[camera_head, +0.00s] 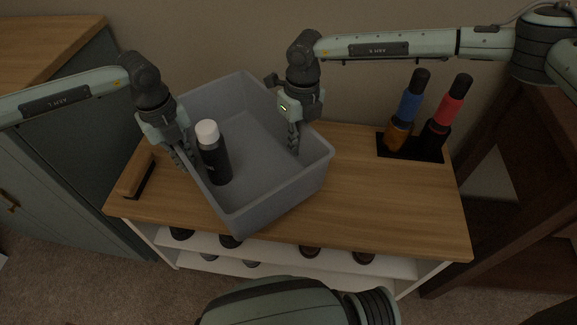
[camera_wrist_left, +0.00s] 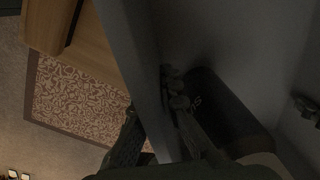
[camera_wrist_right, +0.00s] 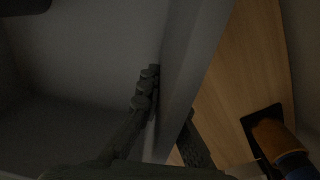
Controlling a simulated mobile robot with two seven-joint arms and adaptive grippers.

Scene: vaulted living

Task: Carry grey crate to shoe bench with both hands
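The grey crate (camera_head: 285,195) is over the wooden top of the shoe bench (camera_head: 400,205), turned at an angle, with its near corner at the bench's front edge. I cannot tell whether its base touches the wood. A black bottle with a white cap (camera_head: 214,155) stands inside by the left wall. My left gripper (camera_head: 184,158) straddles the left wall, one finger inside and one outside; the left wrist view shows this wall (camera_wrist_left: 140,60) between the fingers. My right gripper (camera_head: 293,140) grips the opposite wall, which shows between its fingers in the right wrist view (camera_wrist_right: 188,65).
Two bottles, one blue and orange (camera_head: 405,112) and one red and black (camera_head: 445,115), stand on a black tray (camera_head: 412,150) at the bench's back right. A wooden brush (camera_head: 136,176) lies at the left end. A grey-green cabinet (camera_head: 75,160) is left; dark wooden furniture (camera_head: 510,180) is right.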

